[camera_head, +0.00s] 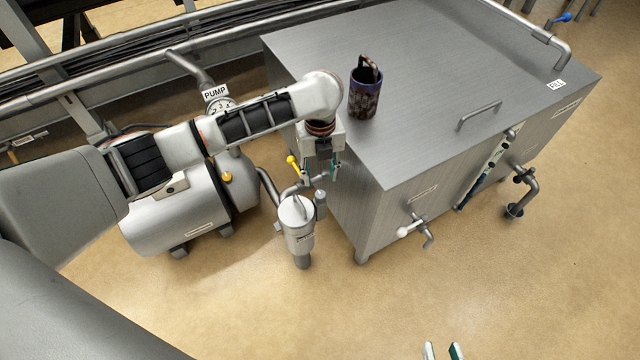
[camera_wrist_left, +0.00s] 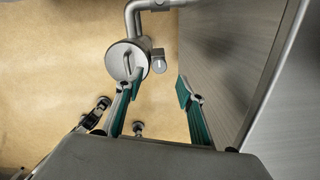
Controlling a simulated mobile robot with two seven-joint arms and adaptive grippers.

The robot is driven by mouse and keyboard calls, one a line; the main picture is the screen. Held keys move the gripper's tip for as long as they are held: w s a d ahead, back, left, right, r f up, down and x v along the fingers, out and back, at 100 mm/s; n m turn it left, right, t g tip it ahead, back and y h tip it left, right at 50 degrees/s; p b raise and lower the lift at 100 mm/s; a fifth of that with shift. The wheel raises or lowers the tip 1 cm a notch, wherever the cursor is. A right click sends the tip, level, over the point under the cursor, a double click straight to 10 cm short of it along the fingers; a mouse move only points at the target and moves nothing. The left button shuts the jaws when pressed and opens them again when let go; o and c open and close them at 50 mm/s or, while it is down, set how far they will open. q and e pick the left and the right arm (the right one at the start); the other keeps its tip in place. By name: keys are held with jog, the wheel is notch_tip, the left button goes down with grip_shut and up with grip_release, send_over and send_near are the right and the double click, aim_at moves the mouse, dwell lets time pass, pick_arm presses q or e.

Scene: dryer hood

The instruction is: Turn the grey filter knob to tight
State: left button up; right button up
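The grey filter (camera_head: 299,232) stands upright beside the tank, with a round lid and a raised grey knob (camera_head: 297,208) on top. In the left wrist view the lid (camera_wrist_left: 118,64) has a bar-shaped handle, and a small grey fitting (camera_wrist_left: 158,63) sits beside it. I cannot read any tight marking. My left gripper (camera_head: 320,172) is open and empty, pointing down above the filter. In the left wrist view its fingers (camera_wrist_left: 159,90) are spread, and the left fingertip overlaps the lid's edge; contact cannot be told. My right gripper (camera_head: 443,351) shows only fingertips, apart and empty.
The large steel tank (camera_head: 440,70) stands close right of the left gripper, with a dark mug (camera_head: 365,95) on top. A yellow-handled valve (camera_head: 293,163) and pipes are beside the gripper. The pump (camera_head: 180,215) is left. Floor in front is clear.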

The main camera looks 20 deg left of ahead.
pick_arm(q)
jog(key=shift+r, duration=2.2)
jog(key=shift+r, duration=0.1)
